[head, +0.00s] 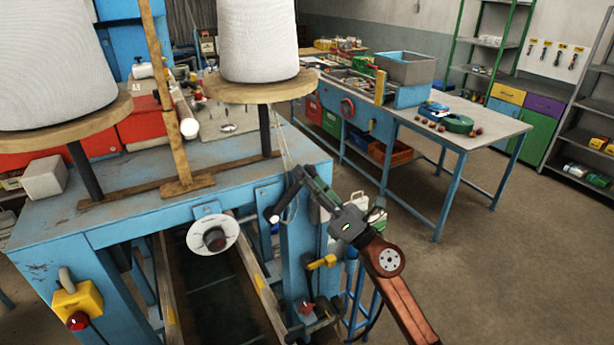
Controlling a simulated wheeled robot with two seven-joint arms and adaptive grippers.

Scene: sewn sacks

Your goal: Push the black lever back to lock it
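My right gripper (298,184) reaches in from the lower right, in front of the blue machine frame's right post. A short black bar with a rounded end, apparently the black lever (283,205), slants down to the left from the fingertips. The fingertips are at or very close to its upper end; I cannot tell whether they touch it or how far they are apart. The lever's mount is not clear. The blue machine (110,225) carries a white dial with a dark knob (213,236) left of the gripper. My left gripper is not in view.
Two large white thread cones (258,40) stand on round wooden discs above the machine, beside an upright wooden post (165,80). A yellow box with a red button (78,305) is at lower left. A workbench (455,125) stands behind. Floor at right is clear.

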